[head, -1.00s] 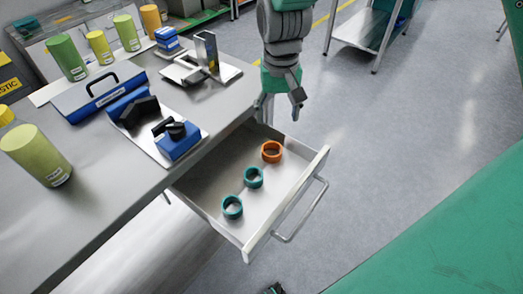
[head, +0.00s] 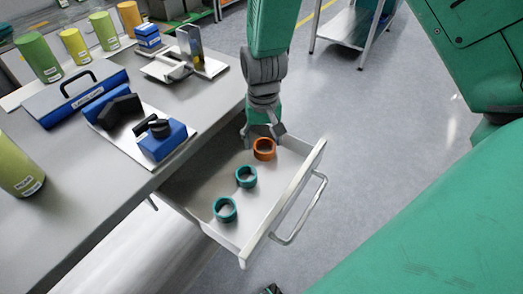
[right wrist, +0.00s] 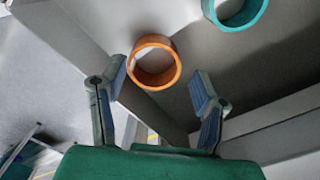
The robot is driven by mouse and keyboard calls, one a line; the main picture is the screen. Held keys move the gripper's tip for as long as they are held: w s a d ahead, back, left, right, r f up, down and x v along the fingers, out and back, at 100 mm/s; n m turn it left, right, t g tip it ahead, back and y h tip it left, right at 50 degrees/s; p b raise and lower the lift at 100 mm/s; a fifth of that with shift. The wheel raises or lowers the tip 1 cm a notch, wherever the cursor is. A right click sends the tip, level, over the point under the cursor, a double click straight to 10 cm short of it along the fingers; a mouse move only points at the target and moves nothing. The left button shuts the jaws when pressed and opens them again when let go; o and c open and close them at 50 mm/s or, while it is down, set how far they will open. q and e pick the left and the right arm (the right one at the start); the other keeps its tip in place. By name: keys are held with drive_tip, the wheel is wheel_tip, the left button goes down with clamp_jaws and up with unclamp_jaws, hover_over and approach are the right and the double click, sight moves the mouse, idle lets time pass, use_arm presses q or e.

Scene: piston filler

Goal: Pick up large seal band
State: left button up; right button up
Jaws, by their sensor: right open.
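An orange ring-shaped band (head: 264,149) stands in the open drawer (head: 206,186), at the end nearest my right arm. Two teal bands, one in the middle (head: 246,176) and one nearer the front (head: 225,209), stand in line with it. I cannot tell by size which one is the large seal band. My right gripper (head: 264,137) is open and empty, pointing down just above the orange band. In the right wrist view, the orange band (right wrist: 154,62) shows between and just beyond the open fingertips (right wrist: 160,84), and part of one teal band (right wrist: 238,12) shows.
The drawer's front wall and metal handle (head: 304,212) lie to the right of the bands. The grey table (head: 100,190) holds blue fixtures (head: 162,140), a metal bracket piece (head: 190,55) and several green, yellow and orange cylinders (head: 38,57). A cart (head: 352,32) stands on open floor behind.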

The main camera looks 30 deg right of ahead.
sight(263, 148)
drive_tip(key=f, duration=0.3)
drive_tip(key=shift+w+d+f, duration=0.1)
drive_tip(key=shift+d+f, duration=0.05)
drive_tip(key=shift+d, duration=0.25)
drive_tip(key=shift+d+f+b, duration=0.25)
drive_tip(key=shift+f+b, duration=0.05)
drive_tip(key=shift+f, duration=0.05)
drive_tip(key=shift+a+r, duration=0.1)
drive_tip(key=shift+a, duration=0.1)
drive_tip(key=shift+c, duration=0.4)
drive_tip(key=shift+a, duration=0.2)
drive_tip(key=c, duration=0.4)
drive_tip(key=shift+a+r, duration=0.1)
drive_tip(key=shift+a, duration=0.05)
drive_tip(key=shift+c, duration=0.2)
